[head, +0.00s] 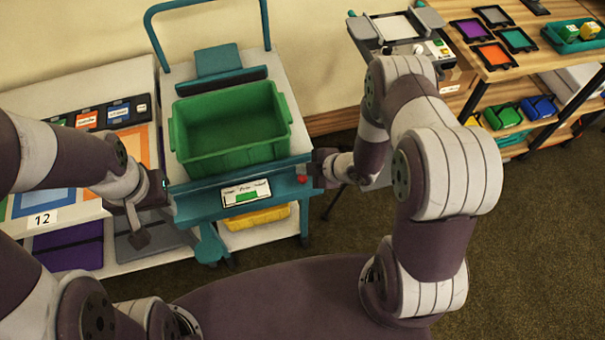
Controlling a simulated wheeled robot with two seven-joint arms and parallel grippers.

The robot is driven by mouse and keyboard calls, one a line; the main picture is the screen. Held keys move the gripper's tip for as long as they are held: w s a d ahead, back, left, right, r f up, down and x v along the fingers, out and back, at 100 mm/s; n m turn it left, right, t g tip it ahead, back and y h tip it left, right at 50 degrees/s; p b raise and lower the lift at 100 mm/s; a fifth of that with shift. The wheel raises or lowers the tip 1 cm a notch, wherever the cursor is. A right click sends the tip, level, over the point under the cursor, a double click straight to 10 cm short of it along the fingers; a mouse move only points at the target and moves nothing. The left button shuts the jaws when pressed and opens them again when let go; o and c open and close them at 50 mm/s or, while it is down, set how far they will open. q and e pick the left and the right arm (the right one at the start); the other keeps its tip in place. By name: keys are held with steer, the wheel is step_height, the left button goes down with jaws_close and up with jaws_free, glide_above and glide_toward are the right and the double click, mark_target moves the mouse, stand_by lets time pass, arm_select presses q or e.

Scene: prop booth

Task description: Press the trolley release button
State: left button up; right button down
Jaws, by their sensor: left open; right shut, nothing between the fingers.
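The teal trolley (225,205) stands in front of me with a green crate (229,160) on top. A small red button (301,179) shows at the right end of its front panel, beside a white label plate (246,193). My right gripper (316,168) is shut and empty. It is just right of the button, at the trolley's right front corner; I cannot tell whether it touches anything. My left gripper (158,190) is open at the trolley's left front corner, with nothing visible in it. The finger details of both grippers are small and dark.
A yellow bin (254,217) sits on the trolley's lower shelf. A pale table with coloured trays (70,248) is at the left. At the right, a wooden shelf (500,75) holds trays and bins. A small stand (398,28) is behind my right arm. Carpet is open at lower right.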

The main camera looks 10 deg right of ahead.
mark_target(305, 180)
step_height(305, 180, up, 4)
steer(key=p, duration=0.3)
steer(key=shift+r, duration=0.15)
stand_by(0.6)
steer(key=s+d+f+m+g+h, duration=0.2)
steer(key=s+d+f+m, duration=0.1)
steer(key=m, duration=0.1)
steer(key=s+d+r+m+g+h, duration=0.3)
steer(key=s+d+r+m+h, duration=0.25)
steer(key=r+m, duration=0.25)
steer(key=s+a+r+m, duration=0.1)
steer(key=s+r+m, duration=0.1)
steer(key=r, duration=0.5)
steer(key=s+a+r+m+y, duration=0.1)
steer(key=s+a+r+m, duration=0.1)
steer(key=r, duration=0.6)
steer(key=shift+s+a+r+m, duration=0.15)
steer(key=shift+s+r+m, duration=0.05)
steer(key=shift+m, duration=0.6)
